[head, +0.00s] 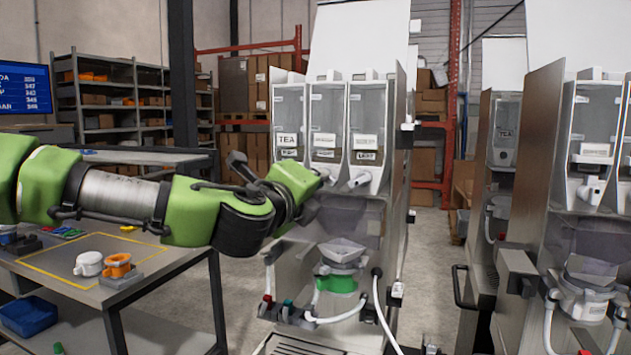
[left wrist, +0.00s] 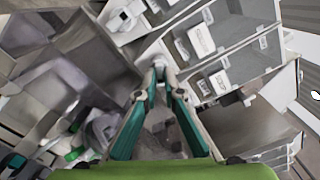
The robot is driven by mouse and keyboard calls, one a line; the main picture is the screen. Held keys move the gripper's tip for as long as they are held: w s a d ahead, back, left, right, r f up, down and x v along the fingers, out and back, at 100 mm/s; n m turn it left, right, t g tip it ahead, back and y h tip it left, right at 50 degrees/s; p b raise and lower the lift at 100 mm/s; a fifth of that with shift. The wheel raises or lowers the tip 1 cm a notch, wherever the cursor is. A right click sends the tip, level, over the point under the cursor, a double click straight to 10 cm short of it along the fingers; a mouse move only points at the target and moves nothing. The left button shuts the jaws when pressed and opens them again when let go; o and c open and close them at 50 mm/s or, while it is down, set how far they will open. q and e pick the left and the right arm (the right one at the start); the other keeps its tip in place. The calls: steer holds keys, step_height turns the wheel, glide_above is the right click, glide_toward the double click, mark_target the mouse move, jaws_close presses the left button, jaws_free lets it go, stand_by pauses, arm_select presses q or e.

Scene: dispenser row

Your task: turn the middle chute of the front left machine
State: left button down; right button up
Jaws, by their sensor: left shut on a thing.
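The front left machine (head: 398,150) has three clear canisters side by side, the left one labelled TEA. The middle canister (head: 328,118) has a white chute (head: 328,176) at its base. My left gripper (head: 314,186) reaches in from the left at that chute. In the left wrist view, the teal-sided fingers (left wrist: 159,78) are closed together on the small white chute end (left wrist: 158,61). The right canister's white chute (head: 360,180) is just to the right and free. The TEA canister's chute is hidden behind my arm. My right gripper is not in view.
Below the chutes are a clear funnel (head: 341,251) and a green-ringed part (head: 337,284), with white hoses around. Another machine (head: 590,150) stands at the right. A table (head: 150,262) at the left holds a white part (head: 88,263) and an orange part (head: 117,265).

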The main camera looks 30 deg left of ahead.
arm_select(q)
steer(key=shift+r, duration=0.2)
steer(key=c, duration=2.4)
jaws_free()
steer(key=shift+o, duration=1.2)
steer(key=shift+w+f, duration=0.2)
steer(key=shift+w, duration=0.05)
steer(key=v, duration=1.2)
